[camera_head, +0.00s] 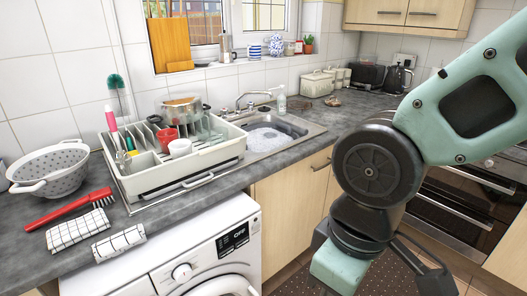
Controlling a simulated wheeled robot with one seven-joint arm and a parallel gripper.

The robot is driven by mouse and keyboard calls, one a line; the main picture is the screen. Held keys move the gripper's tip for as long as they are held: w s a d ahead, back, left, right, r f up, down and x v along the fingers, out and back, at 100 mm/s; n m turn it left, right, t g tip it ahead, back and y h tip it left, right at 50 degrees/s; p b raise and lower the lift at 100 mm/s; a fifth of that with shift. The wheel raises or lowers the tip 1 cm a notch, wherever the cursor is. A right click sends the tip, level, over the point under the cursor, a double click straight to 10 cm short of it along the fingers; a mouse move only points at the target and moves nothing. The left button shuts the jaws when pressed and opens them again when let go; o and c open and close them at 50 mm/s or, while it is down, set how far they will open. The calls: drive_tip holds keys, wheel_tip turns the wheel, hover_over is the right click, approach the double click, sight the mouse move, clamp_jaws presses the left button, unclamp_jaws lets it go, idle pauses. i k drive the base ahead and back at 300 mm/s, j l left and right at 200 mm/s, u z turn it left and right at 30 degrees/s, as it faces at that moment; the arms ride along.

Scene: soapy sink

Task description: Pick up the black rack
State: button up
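No plainly black rack shows. My arm fills the right side of the picture, bent downward in front of the cupboards. My gripper's fingertips cannot be made out; the arm's end runs toward the bottom edge.
A white colander (50,172), red brush (68,208) and checked cloths (78,229) lie left of the rack. The soapy sink (268,138) and tap (252,101) are to its right. A washing machine (190,262) stands below. Dark floor matting (400,278) shows behind my arm.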

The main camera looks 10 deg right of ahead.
sight(299, 104)
drive_tip(key=i+l+u, duration=0.1)
drive_tip(key=i+l, duration=0.25)
drive_tip(key=i+l+u, duration=0.1)
drive_tip(key=i+l, duration=0.6)
drive_tip(key=i+l+u, duration=0.15)
drive_tip(key=i+l, duration=0.2)
drive_tip(key=i+l+u, duration=0.1)
drive_tip(key=i+l, duration=0.2)
drive_tip(key=l, duration=0.15)
drive_tip(key=i+l+u, duration=0.1)
drive_tip(key=i+l, duration=0.2)
drive_tip(key=l, duration=0.15)
drive_tip(key=i+l+u, duration=0.1)
drive_tip(key=i+l, duration=0.2)
drive_tip(key=l, duration=0.2)
